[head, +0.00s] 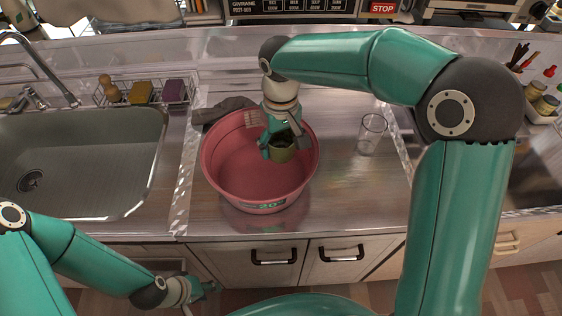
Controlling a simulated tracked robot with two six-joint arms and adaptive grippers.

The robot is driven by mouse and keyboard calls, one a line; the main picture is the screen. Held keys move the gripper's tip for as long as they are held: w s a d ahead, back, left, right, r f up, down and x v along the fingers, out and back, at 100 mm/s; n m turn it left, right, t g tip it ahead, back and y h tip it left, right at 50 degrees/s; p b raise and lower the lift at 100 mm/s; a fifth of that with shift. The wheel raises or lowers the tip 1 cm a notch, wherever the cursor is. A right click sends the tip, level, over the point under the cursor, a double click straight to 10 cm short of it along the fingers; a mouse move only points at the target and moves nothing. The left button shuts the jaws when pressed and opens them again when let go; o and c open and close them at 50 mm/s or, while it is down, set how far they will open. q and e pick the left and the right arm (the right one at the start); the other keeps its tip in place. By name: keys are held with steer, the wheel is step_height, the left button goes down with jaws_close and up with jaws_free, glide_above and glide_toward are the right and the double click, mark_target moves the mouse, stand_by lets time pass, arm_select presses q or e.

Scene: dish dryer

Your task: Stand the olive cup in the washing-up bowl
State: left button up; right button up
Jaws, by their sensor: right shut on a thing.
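The olive cup (282,153) is held by my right gripper (280,138), whose fingers are shut on it. The cup looks upright and lies over the right part of the washing-up bowl (222,172). The bowl is round and pink and stands on the metal counter. I cannot tell whether the cup touches the bowl's floor. The gripper hides part of the cup. My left gripper (207,292) is low at the left, in front of the cabinets and away from the bowl. I cannot tell whether it is open.
A clear glass (371,134) stands on the counter right of the bowl. A dark grey cloth (222,108) lies behind the bowl. A sink (85,160) and a wire rack (146,93) with sponges are at the left. The counter between bowl and glass is clear.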

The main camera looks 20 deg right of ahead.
step_height(320, 180, down, 7)
steer(key=shift+f, duration=0.2)
steer(key=shift+s, duration=0.1)
steer(key=o, duration=1.4)
step_height(320, 180, up, 12)
steer(key=shift+r, duration=0.1)
